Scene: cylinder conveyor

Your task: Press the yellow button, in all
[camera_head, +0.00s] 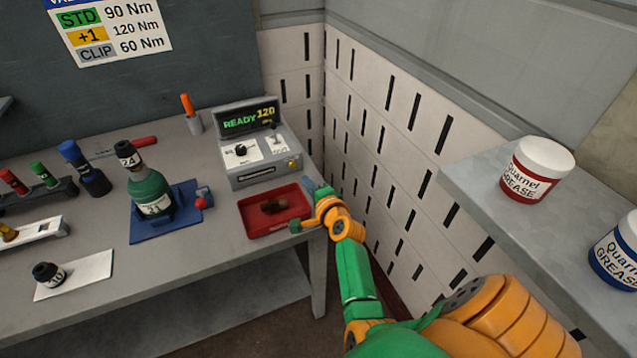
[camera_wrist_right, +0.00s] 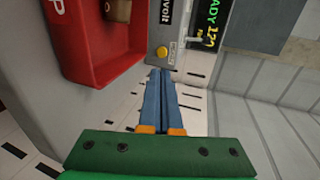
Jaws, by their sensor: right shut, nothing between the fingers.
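The yellow button (camera_head: 291,164) is on the lower right of the front face of a grey control box, whose screen reads READY 120. It also shows in the right wrist view (camera_wrist_right: 162,52), beyond the fingertips and a little to their left. My right gripper (camera_head: 309,184) is at the table's right edge, just in front of and below the button. In the right wrist view its blue fingers (camera_wrist_right: 160,72) are together with nothing between them. A small gap seems to separate the tips from the button. My left gripper is in neither view.
A red tray (camera_head: 246,203) with a small brown part lies just left of my right gripper. A green bottle-shaped piece (camera_head: 148,190) stands on a blue fixture (camera_head: 145,236). A shelf (camera_head: 471,184) with grease tubs is at the right. A perforated wall (camera_head: 372,130) stands beside the arm.

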